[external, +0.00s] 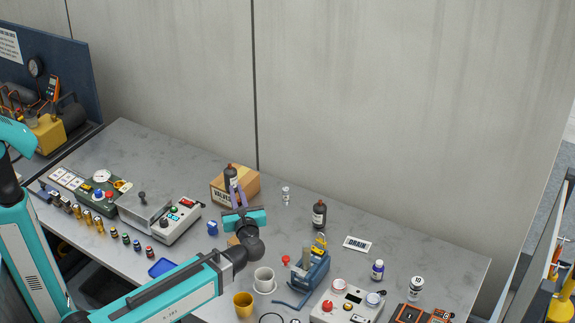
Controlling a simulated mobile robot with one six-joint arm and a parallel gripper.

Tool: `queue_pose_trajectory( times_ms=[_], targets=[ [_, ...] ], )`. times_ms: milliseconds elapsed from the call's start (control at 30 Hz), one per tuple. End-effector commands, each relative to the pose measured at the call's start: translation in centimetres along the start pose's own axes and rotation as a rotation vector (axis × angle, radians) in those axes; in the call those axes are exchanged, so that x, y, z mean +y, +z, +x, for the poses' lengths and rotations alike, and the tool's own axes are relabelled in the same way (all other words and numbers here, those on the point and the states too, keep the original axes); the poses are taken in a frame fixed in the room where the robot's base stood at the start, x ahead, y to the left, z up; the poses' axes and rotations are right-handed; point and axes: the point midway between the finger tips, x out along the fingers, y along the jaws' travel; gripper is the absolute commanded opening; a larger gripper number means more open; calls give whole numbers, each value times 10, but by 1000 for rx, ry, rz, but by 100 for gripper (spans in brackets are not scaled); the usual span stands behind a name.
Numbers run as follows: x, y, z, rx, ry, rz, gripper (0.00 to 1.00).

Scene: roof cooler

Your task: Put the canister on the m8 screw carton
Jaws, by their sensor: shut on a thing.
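My gripper (237,190) is shut, its purple fingers pointing toward the back wall. A dark bottle-shaped canister (231,174) with a pale label is upright at the fingertips. It appears in front of the cardboard box marked VALVES (247,187); I cannot tell whether it touches the box. A small piece of brown carton (233,241) shows beside my gripper's wrist, mostly hidden by it. No M8 print is readable, so I cannot tell whether this is the m8 screw carton.
A similar dark bottle (319,214) and a small white bottle (285,196) stand to the right. A blue vise (310,272), cups (264,279) and a control box (346,305) crowd the front. Instruments (160,213) fill the left. Bare bench (440,255) shows at right.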

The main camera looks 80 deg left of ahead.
Motion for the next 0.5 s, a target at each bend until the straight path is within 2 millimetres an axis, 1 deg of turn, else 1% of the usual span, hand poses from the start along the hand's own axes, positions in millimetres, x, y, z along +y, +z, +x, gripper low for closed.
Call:
queue_pose_trajectory(
  times_ms=[100, 300, 500],
  targets=[
    [0, -11, 0, 1, 0, 2, 0],
    [0, -25, 0, 0, 0, 1, 0],
    [0, -29, 0, -1, 0, -1, 0]
  ],
)
